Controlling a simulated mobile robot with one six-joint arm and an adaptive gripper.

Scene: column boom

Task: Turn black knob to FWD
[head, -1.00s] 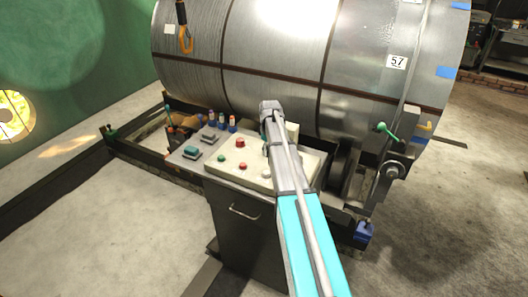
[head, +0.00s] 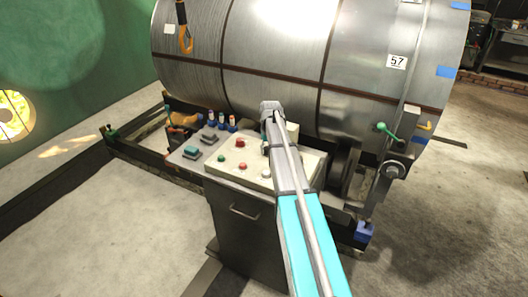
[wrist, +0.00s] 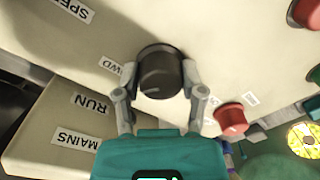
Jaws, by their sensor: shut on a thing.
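The black knob (wrist: 160,72) sits on the cream panel, in the upper middle of the wrist view. My gripper (wrist: 159,76) is shut on it, one finger on each side. A printed label (wrist: 109,66) just left of the knob is partly covered by the left finger; the letters "WD" show. I cannot make out where the knob's pointer stands. In the head view the knob is hidden behind my arm, above the cream control panel (head: 228,168).
In the wrist view a red button (wrist: 231,118) is close to the right finger, and another red one (wrist: 304,13) is at the upper right. RUN (wrist: 91,104) and MAINS (wrist: 77,140) labels are at left. A large metal drum (head: 285,55) stands behind the panel.

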